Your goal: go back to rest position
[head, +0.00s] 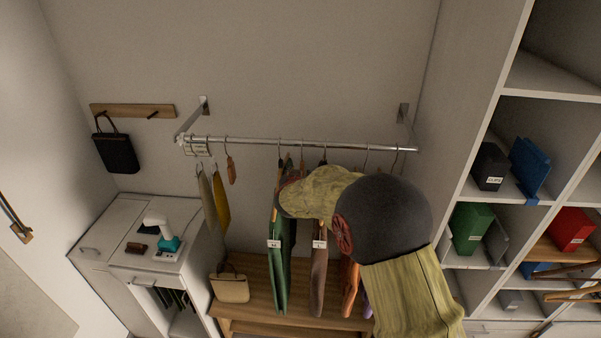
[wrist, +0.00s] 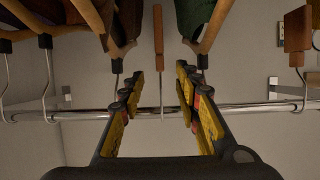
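My gripper (wrist: 159,82) shows in the wrist view with its two yellow and black fingers apart, so it is open. An edge-on wooden hanger (wrist: 158,40) shows between the fingers, its hook on the metal rail (wrist: 75,115). I see no finger touching it, though the exact gap in depth is hard to tell. In the head view my arm covers most of my gripper near the hanging clothes.
Right is cubby shelving (head: 545,84); left, a white cabinet (head: 110,225). A handbag (head: 230,287) sits on a wooden bench (head: 262,290).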

